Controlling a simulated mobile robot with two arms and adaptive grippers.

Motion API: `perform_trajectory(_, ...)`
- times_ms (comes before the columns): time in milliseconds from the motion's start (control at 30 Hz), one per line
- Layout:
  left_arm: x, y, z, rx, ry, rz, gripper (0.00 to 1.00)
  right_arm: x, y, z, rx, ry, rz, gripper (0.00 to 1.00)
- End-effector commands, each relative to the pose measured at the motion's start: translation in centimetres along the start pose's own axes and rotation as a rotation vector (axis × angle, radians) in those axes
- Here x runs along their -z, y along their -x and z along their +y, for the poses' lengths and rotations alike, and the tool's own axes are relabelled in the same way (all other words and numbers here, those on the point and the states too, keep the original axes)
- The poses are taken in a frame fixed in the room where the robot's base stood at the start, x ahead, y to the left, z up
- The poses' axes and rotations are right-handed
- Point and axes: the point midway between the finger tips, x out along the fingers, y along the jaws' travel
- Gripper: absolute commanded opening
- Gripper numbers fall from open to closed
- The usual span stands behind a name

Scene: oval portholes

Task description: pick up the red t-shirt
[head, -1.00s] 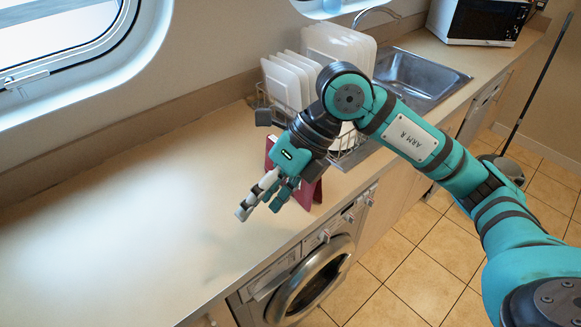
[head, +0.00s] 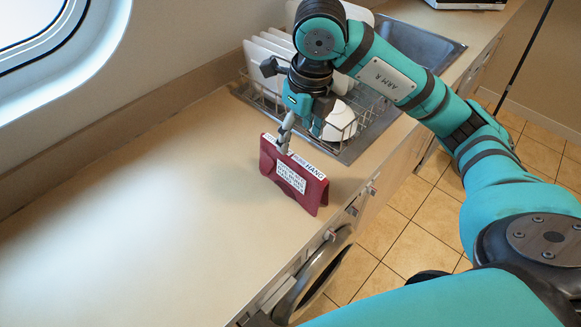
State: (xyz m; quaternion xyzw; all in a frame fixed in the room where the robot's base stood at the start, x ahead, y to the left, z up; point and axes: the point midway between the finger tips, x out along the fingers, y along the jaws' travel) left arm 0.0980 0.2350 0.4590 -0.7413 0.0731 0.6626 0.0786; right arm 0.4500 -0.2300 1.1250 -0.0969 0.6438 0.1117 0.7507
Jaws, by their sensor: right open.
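No red t-shirt can be made out as such. A dark red, tent-shaped item (head: 268,160) with white printed labels stands on the counter, near its front edge. One label reads "HANG". My right gripper (head: 301,136) points down at the top edge of this item, with its fingers open. One pale finger overlaps the item's top edge in the picture; I cannot tell whether it touches. My left gripper is not in view.
A wire dish rack (head: 262,98) with white plates (head: 262,58) and a white bowl (head: 341,122) stands just behind my right gripper. A metal sink (head: 425,48) lies beyond. The counter (head: 130,215) on the left is clear. A washing machine (head: 318,285) sits below the front edge.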

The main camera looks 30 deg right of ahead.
Motion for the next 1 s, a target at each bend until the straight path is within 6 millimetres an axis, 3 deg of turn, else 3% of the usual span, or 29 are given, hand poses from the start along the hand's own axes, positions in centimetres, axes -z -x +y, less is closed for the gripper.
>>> perform_trajectory(100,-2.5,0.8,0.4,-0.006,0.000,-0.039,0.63,0.1,-2.5,0.0,-0.003,-0.001,0.009,0.63)
perform_trajectory(200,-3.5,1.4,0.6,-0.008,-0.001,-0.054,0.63,0.1,-4.6,0.0,-0.002,-0.001,0.008,0.63)
perform_trajectory(400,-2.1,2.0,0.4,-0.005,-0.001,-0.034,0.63,0.1,-7.9,0.0,-0.002,-0.001,0.005,0.63)
perform_trajectory(600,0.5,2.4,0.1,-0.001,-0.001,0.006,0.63,0.0,-9.2,-0.1,-0.002,0.000,0.003,0.63)
perform_trajectory(800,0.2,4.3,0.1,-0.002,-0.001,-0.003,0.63,-0.1,-11.8,-0.8,-0.002,0.000,0.006,0.63)
perform_trajectory(1000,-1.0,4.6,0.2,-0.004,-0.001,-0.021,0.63,-0.1,-14.0,-0.8,-0.001,0.001,0.002,0.63)
